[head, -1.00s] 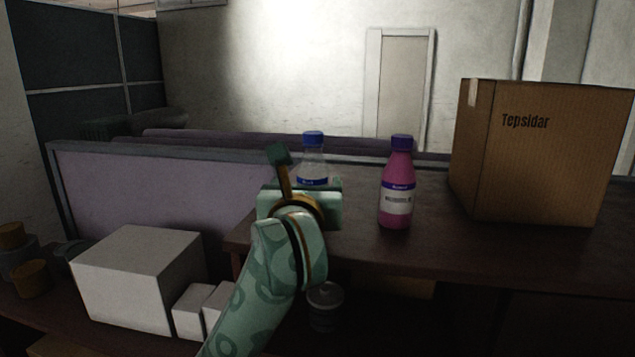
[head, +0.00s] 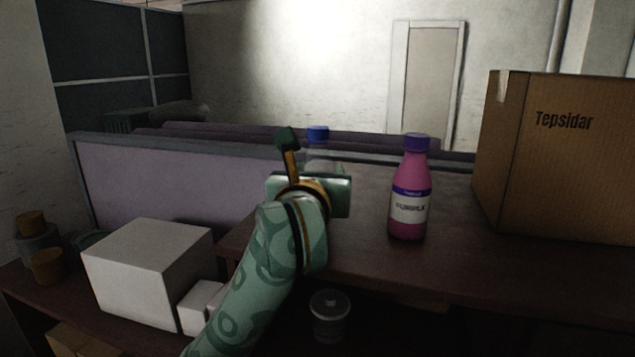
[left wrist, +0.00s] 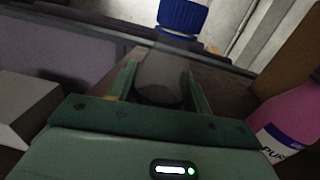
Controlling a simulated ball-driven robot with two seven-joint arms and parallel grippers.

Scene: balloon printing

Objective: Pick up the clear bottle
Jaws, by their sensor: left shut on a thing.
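The clear bottle (head: 318,154) has a blue cap and stands upright behind my left gripper in the head view, its lower part hidden by the gripper. In the left wrist view the clear bottle (left wrist: 163,76) is between the two green fingers. My left gripper (head: 312,182) is shut on it; its fingers also show in the left wrist view (left wrist: 160,88). Whether the bottle's base touches the table cannot be seen. My right gripper is not in view.
A pink bottle (head: 409,190) with a purple cap stands to the right on the dark table (head: 460,235). A large cardboard box (head: 560,170) is further right. White boxes (head: 145,272) sit lower left. A lidded grey canister (head: 329,318) is below the table edge.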

